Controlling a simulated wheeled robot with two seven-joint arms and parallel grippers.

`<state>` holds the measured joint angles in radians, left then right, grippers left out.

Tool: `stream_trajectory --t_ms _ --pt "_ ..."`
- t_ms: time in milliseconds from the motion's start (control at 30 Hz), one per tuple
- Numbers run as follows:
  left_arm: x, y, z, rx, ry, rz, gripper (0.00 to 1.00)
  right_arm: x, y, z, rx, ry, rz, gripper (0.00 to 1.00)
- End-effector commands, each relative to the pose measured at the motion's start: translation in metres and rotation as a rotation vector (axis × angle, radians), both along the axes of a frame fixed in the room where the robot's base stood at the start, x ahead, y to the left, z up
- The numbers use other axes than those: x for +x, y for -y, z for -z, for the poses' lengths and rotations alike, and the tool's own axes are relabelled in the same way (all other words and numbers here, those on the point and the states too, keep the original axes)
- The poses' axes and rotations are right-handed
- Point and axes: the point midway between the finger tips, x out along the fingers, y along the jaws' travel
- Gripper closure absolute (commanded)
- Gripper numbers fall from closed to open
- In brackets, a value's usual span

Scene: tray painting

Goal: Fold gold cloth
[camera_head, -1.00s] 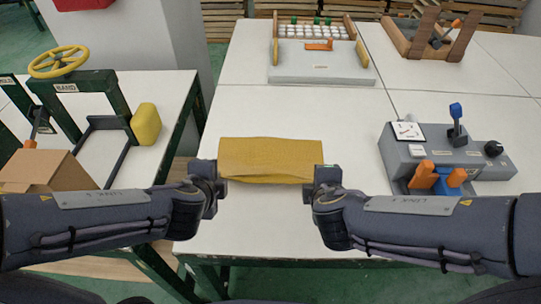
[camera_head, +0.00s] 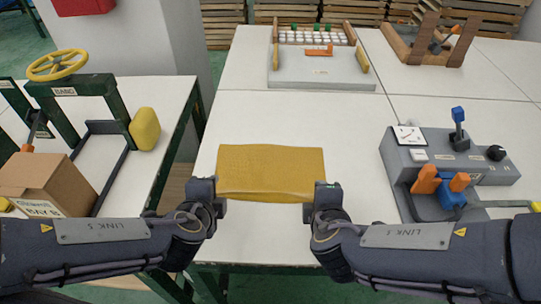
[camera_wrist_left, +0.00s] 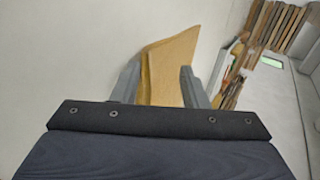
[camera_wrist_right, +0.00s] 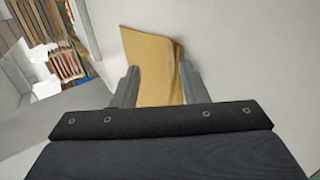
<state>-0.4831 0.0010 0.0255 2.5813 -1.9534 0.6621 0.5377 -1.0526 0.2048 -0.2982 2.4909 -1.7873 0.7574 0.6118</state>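The gold cloth (camera_head: 270,170) lies near the front edge of the white table as a wide rectangle, its front edge slightly curved. My left gripper (camera_head: 218,198) is at its front left corner and my right gripper (camera_head: 312,197) at its front right corner. In the left wrist view, the cloth (camera_wrist_left: 172,65) shows between two parted fingers (camera_wrist_left: 160,85). In the right wrist view, the cloth (camera_wrist_right: 152,60) likewise shows between parted fingers (camera_wrist_right: 160,85). Both grippers look open, with the cloth's ends between their fingers. Contact with the cloth cannot be made out.
A grey control box (camera_head: 450,155) with orange and blue levers stands right of the cloth. A grey panel (camera_head: 318,72) and a wooden rack (camera_head: 428,45) are at the back. Table behind the cloth is clear.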

Motion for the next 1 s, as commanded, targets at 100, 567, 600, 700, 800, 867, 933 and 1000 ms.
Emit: stream_trajectory --t_ms 100,567,600,700,800,867,933,1000 --pt "0.000 0.000 0.000 0.000 0.000 0.000 0.60 0.000 0.000 0.000 0.001 0.000 0.001 0.60" --pt "-0.031 0.000 -0.057 -0.004 0.009 -0.001 0.60 -0.031 -0.001 -0.056 0.008 0.004 -0.002 0.60" --pt "-0.035 0.000 -0.062 -0.004 0.011 -0.001 0.60 -0.035 -0.001 -0.061 0.006 0.005 -0.001 0.60" --pt "-0.046 0.000 -0.074 -0.006 0.008 0.001 0.60 -0.046 -0.001 -0.073 0.006 0.003 -0.003 0.60" --pt "-0.053 0.000 -0.084 -0.004 0.007 0.000 0.60 -0.054 -0.001 -0.084 0.005 0.004 -0.002 0.60" --pt "-0.057 0.000 -0.088 -0.003 0.005 -0.001 0.60 -0.057 0.000 -0.087 0.003 0.002 0.000 0.60" --pt "-0.060 0.000 -0.090 -0.001 0.002 0.000 0.60 -0.060 0.000 -0.090 0.002 0.000 -0.001 0.60" --pt "-0.060 0.000 -0.091 -0.001 0.000 0.001 0.60 -0.061 0.000 -0.090 0.001 -0.001 -0.001 0.60"
